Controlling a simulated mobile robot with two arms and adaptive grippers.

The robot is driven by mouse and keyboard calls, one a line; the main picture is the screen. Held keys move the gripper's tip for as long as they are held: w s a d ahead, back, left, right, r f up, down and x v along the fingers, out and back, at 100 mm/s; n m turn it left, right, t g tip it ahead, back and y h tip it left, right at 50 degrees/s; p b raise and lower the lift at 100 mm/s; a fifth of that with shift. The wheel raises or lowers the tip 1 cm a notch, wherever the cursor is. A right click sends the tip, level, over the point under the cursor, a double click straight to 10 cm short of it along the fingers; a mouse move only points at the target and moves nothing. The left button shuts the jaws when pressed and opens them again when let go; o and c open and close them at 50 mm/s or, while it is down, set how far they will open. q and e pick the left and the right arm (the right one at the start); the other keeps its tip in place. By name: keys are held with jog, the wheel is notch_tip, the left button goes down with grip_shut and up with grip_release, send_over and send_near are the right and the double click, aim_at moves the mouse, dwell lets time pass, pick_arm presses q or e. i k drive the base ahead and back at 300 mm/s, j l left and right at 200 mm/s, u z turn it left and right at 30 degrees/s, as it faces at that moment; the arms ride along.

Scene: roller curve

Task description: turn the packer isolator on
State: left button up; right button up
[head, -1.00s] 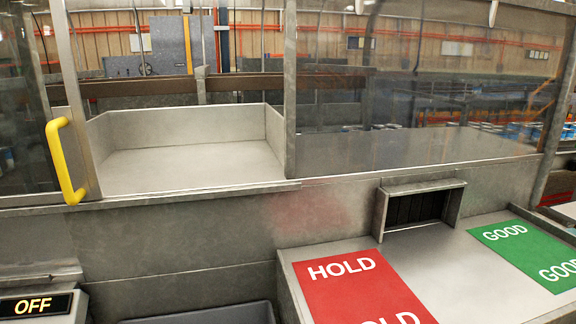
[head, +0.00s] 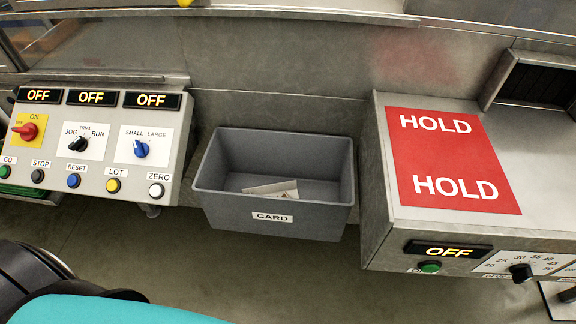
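A red rotary switch (head: 27,131) on a yellow plate sits at the left end of the control panel (head: 100,150), in the head view. It looks like an isolator; no label naming the packer is readable. ON is marked at the top of the plate and a small OFF at its left. The red handle lies roughly sideways, towards OFF. The display above it (head: 39,96) reads OFF. Neither gripper shows. Black and teal parts of my own body fill the lower left corner, below the panel.
The panel also has a JOG/RUN knob (head: 78,144), a SMALL/LARGE knob (head: 141,149) and a row of buttons. A grey CARD bin (head: 230,205) hangs to its right. A bench with a red HOLD mat (head: 450,160) stands further right.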

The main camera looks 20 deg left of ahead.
aim_at(28, 132)
jog(key=u, duration=1.55)
